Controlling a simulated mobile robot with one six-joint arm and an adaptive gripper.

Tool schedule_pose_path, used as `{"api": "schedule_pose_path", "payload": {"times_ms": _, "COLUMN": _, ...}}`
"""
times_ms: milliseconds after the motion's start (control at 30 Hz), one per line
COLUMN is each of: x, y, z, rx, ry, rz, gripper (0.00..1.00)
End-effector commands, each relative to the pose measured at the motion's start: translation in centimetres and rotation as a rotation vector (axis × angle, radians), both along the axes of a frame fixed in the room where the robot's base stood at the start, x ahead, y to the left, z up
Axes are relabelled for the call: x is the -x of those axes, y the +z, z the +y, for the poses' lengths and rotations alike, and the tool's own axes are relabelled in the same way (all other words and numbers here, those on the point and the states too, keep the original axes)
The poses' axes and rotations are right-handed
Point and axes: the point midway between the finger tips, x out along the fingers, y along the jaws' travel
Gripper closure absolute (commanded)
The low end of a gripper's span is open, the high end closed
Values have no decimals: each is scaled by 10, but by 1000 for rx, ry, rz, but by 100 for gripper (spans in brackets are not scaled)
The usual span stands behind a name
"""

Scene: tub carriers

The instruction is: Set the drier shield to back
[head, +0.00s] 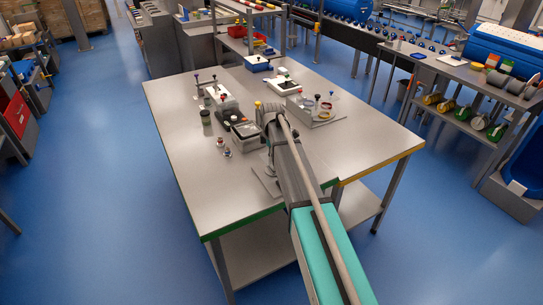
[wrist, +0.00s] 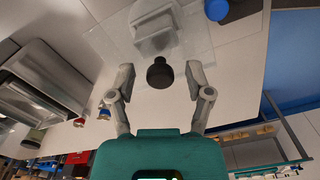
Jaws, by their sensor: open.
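In the wrist view, a black round knob (wrist: 160,73) stands between the fingertips of my open gripper (wrist: 161,82), with a gap on both sides. Behind it is a pale block-like part (wrist: 153,27) on a clear or pale flat plate (wrist: 115,42). I take these for the drier and its shield, but cannot tell which part is the shield or how it is set. In the head view, my arm hides most of this fixture; a pale base plate (head: 262,186) shows beside the arm on the table.
The table's front left is clear. A blue round thing (wrist: 216,9) shows in the wrist view.

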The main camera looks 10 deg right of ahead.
Motion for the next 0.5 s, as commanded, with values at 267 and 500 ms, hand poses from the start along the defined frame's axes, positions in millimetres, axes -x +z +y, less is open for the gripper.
{"api": "schedule_pose_path", "payload": {"times_ms": 267, "x": 0, "y": 0, "z": -1, "rx": 0, "ry": -1, "rz": 0, "gripper": 44}}
{"api": "schedule_pose_path", "payload": {"times_ms": 500, "x": 0, "y": 0, "z": -1, "rx": 0, "ry": -1, "rz": 0, "gripper": 88}}
